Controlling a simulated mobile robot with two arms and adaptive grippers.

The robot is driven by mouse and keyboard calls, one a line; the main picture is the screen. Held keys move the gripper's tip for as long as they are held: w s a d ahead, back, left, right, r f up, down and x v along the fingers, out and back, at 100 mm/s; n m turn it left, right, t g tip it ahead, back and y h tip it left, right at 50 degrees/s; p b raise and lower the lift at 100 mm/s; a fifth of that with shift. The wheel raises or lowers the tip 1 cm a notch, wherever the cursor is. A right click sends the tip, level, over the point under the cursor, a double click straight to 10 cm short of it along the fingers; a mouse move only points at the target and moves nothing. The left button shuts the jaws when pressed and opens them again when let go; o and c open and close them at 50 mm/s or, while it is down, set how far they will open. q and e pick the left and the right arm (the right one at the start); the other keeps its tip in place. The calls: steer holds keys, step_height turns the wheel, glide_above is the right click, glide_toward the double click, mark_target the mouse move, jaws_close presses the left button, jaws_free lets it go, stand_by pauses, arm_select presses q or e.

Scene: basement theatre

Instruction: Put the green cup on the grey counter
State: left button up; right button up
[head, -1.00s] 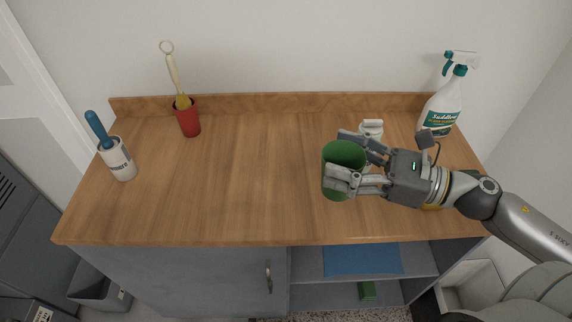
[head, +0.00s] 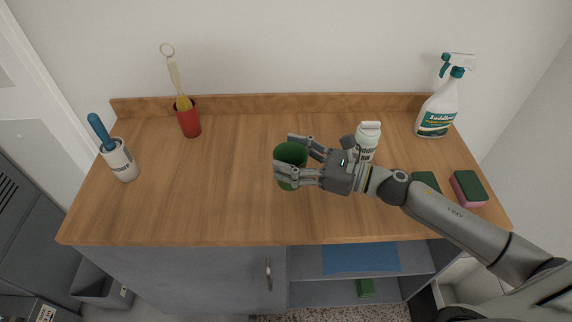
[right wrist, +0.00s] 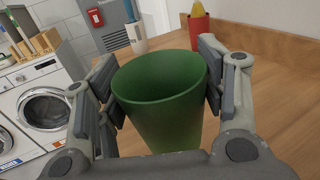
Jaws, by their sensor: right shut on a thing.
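The green cup (head: 291,153) is between the fingers of my right gripper (head: 297,160), over the middle of the wooden top (head: 230,200) of the grey cabinet. My right gripper is shut on it from the right. In the right wrist view the cup (right wrist: 160,95) stands roughly upright with its open rim up, one finger on each side. I cannot tell whether its base touches the top. My left gripper is not in view.
A red cup with a brush (head: 188,122) and a white holder with a blue handle (head: 119,158) stand at left. A white bottle (head: 367,142), a spray bottle (head: 439,105) and sponges (head: 468,188) are at right. The centre-left top is clear.

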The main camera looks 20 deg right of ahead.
steer(key=shift+w+a+f, duration=0.25)
steer(key=shift+w+f, duration=0.2)
steer(key=shift+f, duration=0.15)
steer(key=f, duration=0.1)
steer(key=f+p, duration=0.1)
steer(key=f, duration=0.1)
steer(key=shift+w+a, duration=0.15)
steer(key=shift+w, duration=0.05)
steer(key=shift+f, duration=0.35)
steer(key=shift+f, duration=0.1)
steer(key=o, duration=1)
steer(key=shift+c, duration=0.2)
